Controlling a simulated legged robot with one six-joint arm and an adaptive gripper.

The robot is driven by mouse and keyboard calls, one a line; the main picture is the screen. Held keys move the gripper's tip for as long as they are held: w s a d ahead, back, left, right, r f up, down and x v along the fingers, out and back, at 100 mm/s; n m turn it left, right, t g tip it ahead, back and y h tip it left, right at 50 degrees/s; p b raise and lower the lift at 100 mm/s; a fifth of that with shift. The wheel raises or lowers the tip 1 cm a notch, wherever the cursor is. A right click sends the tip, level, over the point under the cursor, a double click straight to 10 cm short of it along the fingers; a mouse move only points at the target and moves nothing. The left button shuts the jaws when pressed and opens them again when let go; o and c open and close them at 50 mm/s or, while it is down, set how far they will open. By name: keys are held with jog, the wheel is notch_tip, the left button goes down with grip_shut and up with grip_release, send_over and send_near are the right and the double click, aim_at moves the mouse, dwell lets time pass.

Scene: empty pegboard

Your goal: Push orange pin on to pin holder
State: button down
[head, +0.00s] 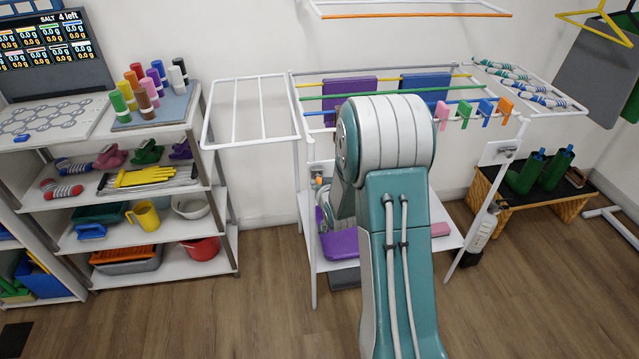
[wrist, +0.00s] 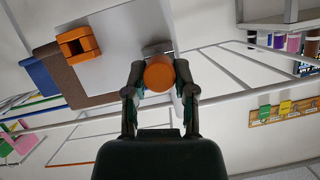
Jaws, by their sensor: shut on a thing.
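In the wrist view my gripper (wrist: 158,85) is shut on a round orange pin (wrist: 158,73), seen end-on between the two fingertips. In the head view my own arm hides the gripper; a small orange spot shows left of the arm, and I cannot tell whether it is the pin. Several coloured pins (head: 143,90) stand upright on a blue-grey board (head: 180,112) on top of the left shelf. I cannot tell which part is the holder for the orange pin. The held pin is apart from that board.
A white drying rack (head: 250,140) with coloured bars stands behind my arm, with clothes pegs (head: 462,110) on its right. In the wrist view, an orange block-shaped thing (wrist: 80,45) is at upper left and white rack bars cross near the gripper. The floor (head: 260,310) at front left is clear.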

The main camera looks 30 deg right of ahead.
jog(key=shift+s+a, duration=0.15)
jog(key=shift+s, duration=0.45)
jog(key=shift+s+a, duration=0.15)
jog(key=shift+s, duration=0.4)
dwell(0.4)
jog(key=shift+s+a, duration=0.2)
jog(key=shift+s, duration=0.5)
jog(key=shift+s+a, duration=0.2)
jog(key=shift+s, duration=0.5)
jog(key=shift+s+a, duration=0.2)
jog(key=shift+s, duration=0.5)
